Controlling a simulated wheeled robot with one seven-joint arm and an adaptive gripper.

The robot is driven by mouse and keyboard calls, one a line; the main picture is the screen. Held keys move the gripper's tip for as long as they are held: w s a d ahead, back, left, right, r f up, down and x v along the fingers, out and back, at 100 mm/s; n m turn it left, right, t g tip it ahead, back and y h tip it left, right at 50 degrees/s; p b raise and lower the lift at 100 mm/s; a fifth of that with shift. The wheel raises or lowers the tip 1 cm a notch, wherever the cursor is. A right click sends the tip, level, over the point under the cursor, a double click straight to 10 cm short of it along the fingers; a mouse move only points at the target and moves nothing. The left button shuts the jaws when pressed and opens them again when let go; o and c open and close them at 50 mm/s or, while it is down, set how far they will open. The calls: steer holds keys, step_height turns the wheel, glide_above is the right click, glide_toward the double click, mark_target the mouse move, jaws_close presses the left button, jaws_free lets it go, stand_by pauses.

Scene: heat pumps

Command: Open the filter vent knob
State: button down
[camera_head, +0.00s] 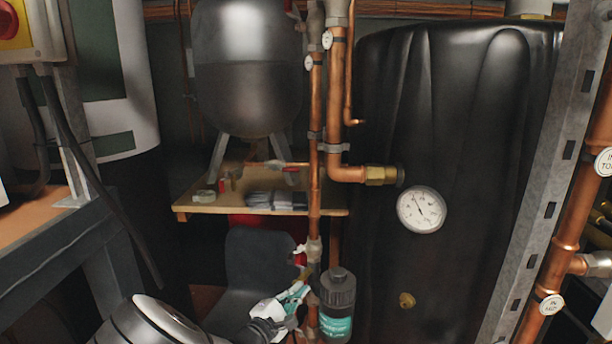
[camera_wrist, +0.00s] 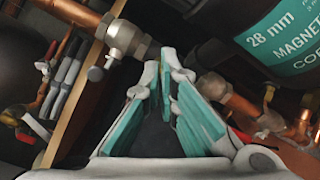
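The filter is a black canister (camera_head: 338,290) with a ribbed cap and a teal label, low in the middle beside a copper pipe. In the wrist view its teal label (camera_wrist: 275,38) fills the upper right. I cannot make out the vent knob for certain. My gripper (camera_head: 304,287), with teal fingers, is just left of the canister and pipe. In the wrist view my gripper's fingertips (camera_wrist: 161,72) are close together, and a narrow dark wedge lies between the fingers. I see nothing clearly held. Whether the tips meet is unclear.
A silver valve (camera_wrist: 125,40) is close to the left of my fingertips. Copper pipes (camera_head: 315,180) run upward beside the canister. A wooden shelf (camera_head: 190,208) with tools is above my gripper. A large black tank (camera_head: 450,110) stands behind at right.

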steer(key=shift+w+d+r+p, duration=0.2)
steer(key=shift+d+p, duration=0.1)
steer(key=shift+d, duration=0.35)
steer(key=shift+s, duration=0.1)
steer(key=p+v, duration=0.1)
steer(key=v, duration=0.5)
steer(key=shift+p, duration=0.35)
steer(key=shift+a+f, duration=0.1)
